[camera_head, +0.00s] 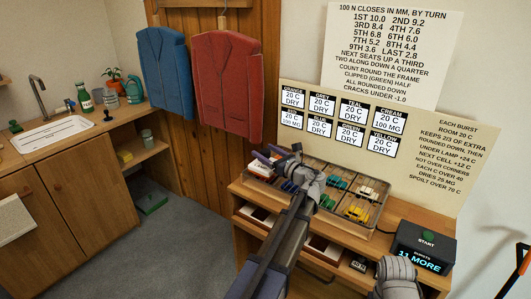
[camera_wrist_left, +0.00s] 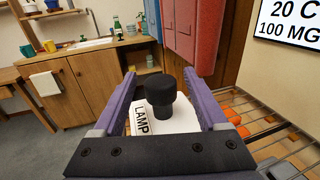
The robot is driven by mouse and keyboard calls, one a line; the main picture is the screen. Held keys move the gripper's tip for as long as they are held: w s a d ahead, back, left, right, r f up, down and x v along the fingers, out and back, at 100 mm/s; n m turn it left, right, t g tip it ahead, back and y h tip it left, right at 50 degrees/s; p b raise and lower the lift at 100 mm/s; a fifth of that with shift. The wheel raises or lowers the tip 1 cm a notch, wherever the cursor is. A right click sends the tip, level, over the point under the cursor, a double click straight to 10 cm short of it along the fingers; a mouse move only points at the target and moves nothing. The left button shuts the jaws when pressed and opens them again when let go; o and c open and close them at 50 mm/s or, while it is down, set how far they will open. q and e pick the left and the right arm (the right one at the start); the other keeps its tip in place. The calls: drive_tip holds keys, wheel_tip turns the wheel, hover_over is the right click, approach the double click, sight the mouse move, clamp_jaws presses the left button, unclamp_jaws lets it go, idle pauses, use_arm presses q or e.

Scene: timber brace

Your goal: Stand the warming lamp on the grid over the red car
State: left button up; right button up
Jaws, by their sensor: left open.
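The warming lamp shows in the left wrist view as a black knob (camera_wrist_left: 160,92) on a white top marked LAMP (camera_wrist_left: 178,122). My left gripper (camera_wrist_left: 163,98) is open, with its purple fingers on either side of the knob and gaps visible between.
Teal (camera_head: 338,183) and yellow (camera_head: 357,213) cars sit in the grid cells. A black START box (camera_head: 422,247) stands on the bench to the right. Red (camera_head: 228,85) and blue (camera_head: 169,75) vests hang behind. A sign board (camera_head: 445,150) stands behind the grid.

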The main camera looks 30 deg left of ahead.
use_arm(q)
drive_tip(key=v, duration=1.1)
drive_tip(key=shift+s+d, duration=0.15)
drive_tip(key=shift+d, duration=0.15)
